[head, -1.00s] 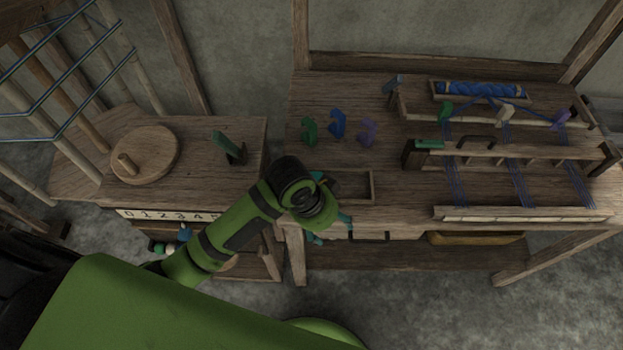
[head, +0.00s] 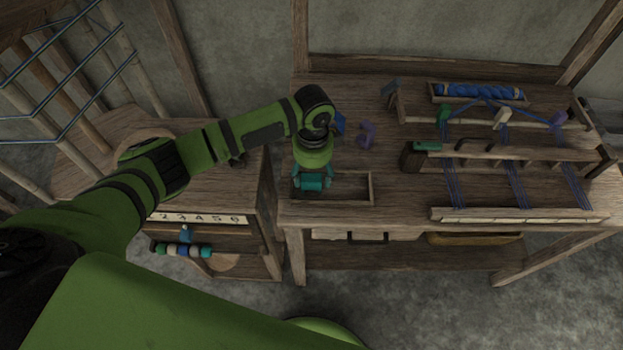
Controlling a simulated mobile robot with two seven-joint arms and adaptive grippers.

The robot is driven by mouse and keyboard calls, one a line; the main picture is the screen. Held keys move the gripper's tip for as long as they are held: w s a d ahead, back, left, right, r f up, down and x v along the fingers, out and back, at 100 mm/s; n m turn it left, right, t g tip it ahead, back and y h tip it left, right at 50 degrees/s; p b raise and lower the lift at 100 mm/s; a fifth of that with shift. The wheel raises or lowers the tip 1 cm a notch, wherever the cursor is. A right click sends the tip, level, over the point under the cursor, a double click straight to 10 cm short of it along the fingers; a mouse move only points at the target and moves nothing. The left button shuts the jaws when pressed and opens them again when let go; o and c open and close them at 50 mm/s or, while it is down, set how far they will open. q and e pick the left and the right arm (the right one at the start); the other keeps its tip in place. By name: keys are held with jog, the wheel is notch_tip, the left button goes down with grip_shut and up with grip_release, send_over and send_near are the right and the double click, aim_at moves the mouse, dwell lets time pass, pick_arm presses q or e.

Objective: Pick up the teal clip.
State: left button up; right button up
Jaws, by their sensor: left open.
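My left gripper (head: 312,184) is over the left part of a shallow wooden tray at the front left of the loom table. Its teal fingers are spread. A teal block shows between them; I cannot tell whether it is the clip or part of my gripper. A blue clip (head: 340,124), partly hidden by my arm, and a purple clip (head: 367,134) stand on the table behind. A green-teal piece (head: 428,146) lies on the loom's front beam. My right gripper is not in view.
The tray (head: 371,189) has low walls; its right part looks empty. The loom frame (head: 500,150), with blue threads and green, cream and purple clips, fills the right. A side cabinet (head: 222,190) on the left carries a number strip and a rod of colored beads.

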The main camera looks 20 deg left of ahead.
aim_at(311, 180)
pick_arm(q)
jog(key=shift+a+f, duration=0.15)
jog(key=shift+f, duration=1.7)
jog(key=shift+s, duration=0.1)
jog(key=c, duration=1.1)
jog(key=shift+r, duration=0.1)
